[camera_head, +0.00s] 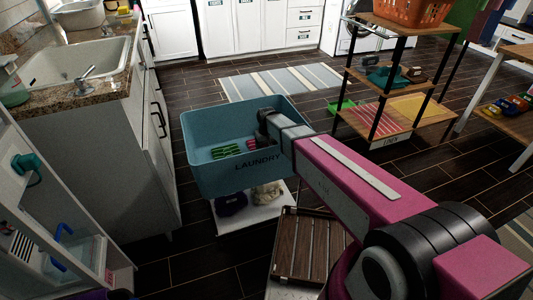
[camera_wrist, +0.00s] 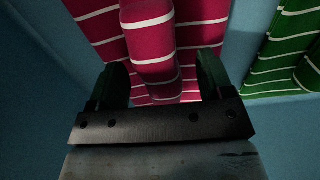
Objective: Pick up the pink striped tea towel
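The pink striped tea towel (camera_wrist: 150,45) lies folded in the blue laundry basket (camera_head: 222,175), with white stripes and a raised fold in its middle. In the head view a small part of it (camera_head: 251,144) shows beside my arm. My gripper (camera_wrist: 162,78) is down inside the basket, its dark fingers apart on either side of the raised fold. A gap shows between the fold and the right finger. Whether the fingertips touch the cloth is hard to tell. In the head view my arm's end hides most of the gripper.
A green striped towel (camera_wrist: 288,60) lies to the right of the pink one in the wrist view, also in the basket. The basket walls stand close around. A wooden shelf unit (camera_head: 407,104) stands to the right and a sink counter (camera_head: 105,105) to the left.

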